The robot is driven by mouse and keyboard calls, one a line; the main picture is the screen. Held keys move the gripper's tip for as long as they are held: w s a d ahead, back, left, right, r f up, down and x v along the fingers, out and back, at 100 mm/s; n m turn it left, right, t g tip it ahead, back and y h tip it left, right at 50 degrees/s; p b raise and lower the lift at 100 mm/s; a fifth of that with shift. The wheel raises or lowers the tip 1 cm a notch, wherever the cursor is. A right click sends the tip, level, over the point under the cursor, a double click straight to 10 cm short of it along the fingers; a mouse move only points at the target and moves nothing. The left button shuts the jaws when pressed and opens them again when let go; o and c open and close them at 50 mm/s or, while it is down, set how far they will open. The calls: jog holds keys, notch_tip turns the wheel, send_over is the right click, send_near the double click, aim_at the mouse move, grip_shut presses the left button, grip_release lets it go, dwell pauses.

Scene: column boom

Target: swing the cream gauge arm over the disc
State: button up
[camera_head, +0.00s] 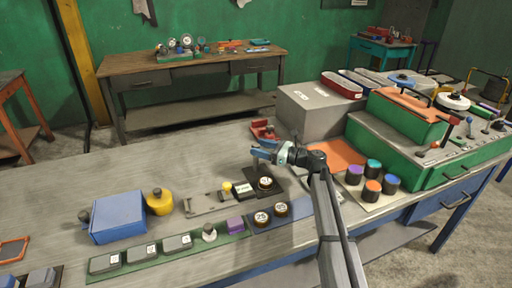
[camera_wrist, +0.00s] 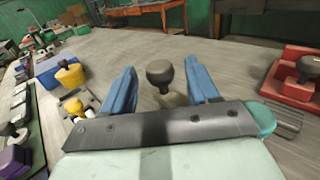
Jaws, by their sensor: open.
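My gripper (camera_head: 262,154) is above the bench in the head view, beside the small dark stand (camera_head: 252,184) that carries a round dark disc with a pale face (camera_head: 265,183). In the wrist view its two blue fingers (camera_wrist: 161,88) are apart. A dark rounded knob (camera_wrist: 160,70) shows in the gap between them, on a short cream-tan piece (camera_wrist: 173,99) that looks like part of the gauge arm. I cannot tell whether either finger touches the knob. The rest of the gauge arm is hidden by my gripper, and its position over the disc cannot be told.
A red holder (camera_head: 264,132) stands just behind my gripper. A grey box (camera_head: 315,108) is behind to the right. Several coloured-top cylinders (camera_head: 372,186) stand at right. The bench's back left is clear.

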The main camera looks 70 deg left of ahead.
jog(key=shift+x, duration=1.15)
grip_shut()
